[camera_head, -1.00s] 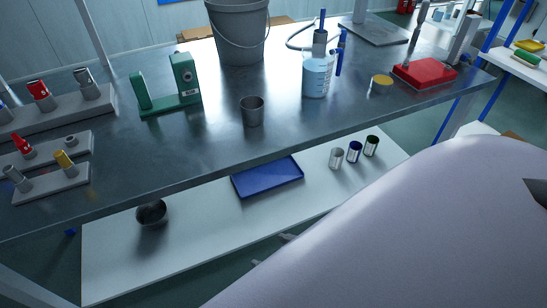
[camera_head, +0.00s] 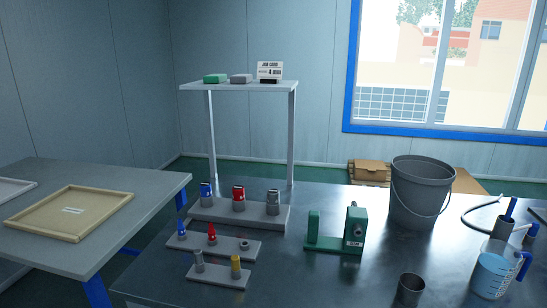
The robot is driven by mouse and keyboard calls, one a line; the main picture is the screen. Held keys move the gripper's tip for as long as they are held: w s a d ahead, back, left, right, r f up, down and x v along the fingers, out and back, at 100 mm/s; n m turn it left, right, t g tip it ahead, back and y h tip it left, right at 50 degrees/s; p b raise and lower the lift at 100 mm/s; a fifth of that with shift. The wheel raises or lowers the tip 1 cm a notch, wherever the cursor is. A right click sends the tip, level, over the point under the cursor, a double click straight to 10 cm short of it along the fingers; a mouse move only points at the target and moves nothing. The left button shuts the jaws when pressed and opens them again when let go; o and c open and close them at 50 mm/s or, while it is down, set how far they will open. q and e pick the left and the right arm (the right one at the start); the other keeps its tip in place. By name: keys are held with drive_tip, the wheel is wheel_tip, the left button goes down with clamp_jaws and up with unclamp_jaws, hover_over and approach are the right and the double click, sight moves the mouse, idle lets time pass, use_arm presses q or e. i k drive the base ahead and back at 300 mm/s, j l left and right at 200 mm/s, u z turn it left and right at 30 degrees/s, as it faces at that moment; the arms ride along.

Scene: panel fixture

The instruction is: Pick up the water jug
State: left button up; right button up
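The water jug (camera_head: 490,276) stands upright on the dark metal workbench (camera_head: 330,278) at the lower right of the head view. It is a clear jug with light blue contents and a blue handle on its right side.
A grey bucket (camera_head: 420,192) stands behind the jug. A green fixture (camera_head: 337,230) and grey holders (camera_head: 240,213) with red, blue and yellow parts are farther left. A side table (camera_head: 160,186) with a wooden tray (camera_head: 70,212) stands at left.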

sight(497, 262)
drive_tip(key=l+z, duration=0.1)
drive_tip(key=z, duration=1.35)
